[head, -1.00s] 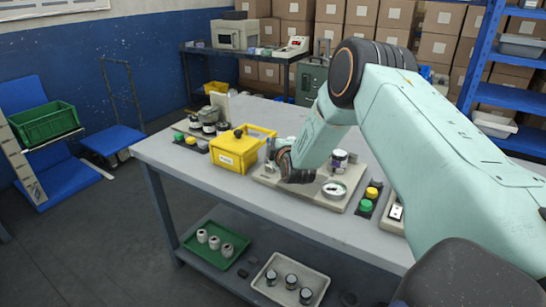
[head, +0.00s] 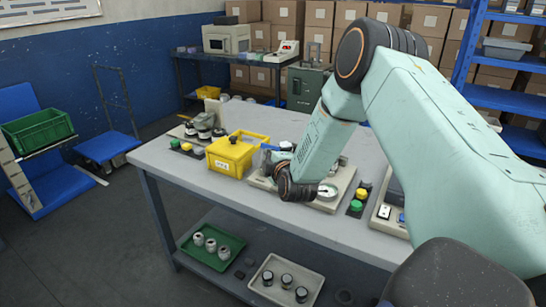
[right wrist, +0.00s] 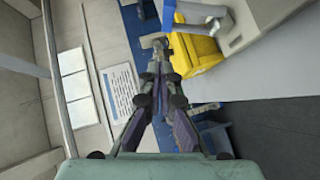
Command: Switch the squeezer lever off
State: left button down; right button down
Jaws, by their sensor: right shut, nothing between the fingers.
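The beige machine base (head: 333,204) sits on the table, with a round white-faced part (head: 327,191) on it. A blue-grey bar-like part (head: 277,147) shows just left of my right arm. In the right wrist view a blue-grey bar (right wrist: 205,13) lies above the fingers; I cannot tell whether it is the squeezer lever. My right gripper (right wrist: 158,62) is shut and empty, pointing towards the yellow box (head: 231,155). That box also shows in the wrist view (right wrist: 196,52). In the head view my forearm and wrist hide the gripper and part of the machine. My left gripper is out of view.
Green and yellow buttons (head: 358,201) stand right of the machine, beside a switch box (head: 384,212). A green tray (head: 211,251) and a pale tray (head: 290,279) hold small parts below. The table's front strip is clear.

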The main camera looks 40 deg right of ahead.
jog(key=v, duration=0.3)
jog(key=shift+r, duration=0.15)
jog(key=shift+a, duration=0.15)
dwell(0.3)
jog(key=s+a+f+m+g+y+b, duration=0.1)
jog(key=s+a+f+m+g+y, duration=0.4)
jog(key=s+a+f+m, duration=0.9)
jog(key=s+a+f+g+b, duration=0.1)
jog(key=s+a+f+g, duration=0.1)
jog(key=s, duration=0.7)
jog(key=s+a+f+n+g+b, duration=0.1)
jog(key=s+a+f+g+b, duration=0.1)
jog(key=s+f, duration=0.5)
jog(key=s+a+f+n+g+b, duration=0.1)
jog(key=s+f+g, duration=0.4)
jog(key=s, duration=0.7)
jog(key=shift+a+f+g+y+b, duration=0.25)
jog(key=shift+a+b, duration=0.2)
jog(key=shift+a, duration=0.75)
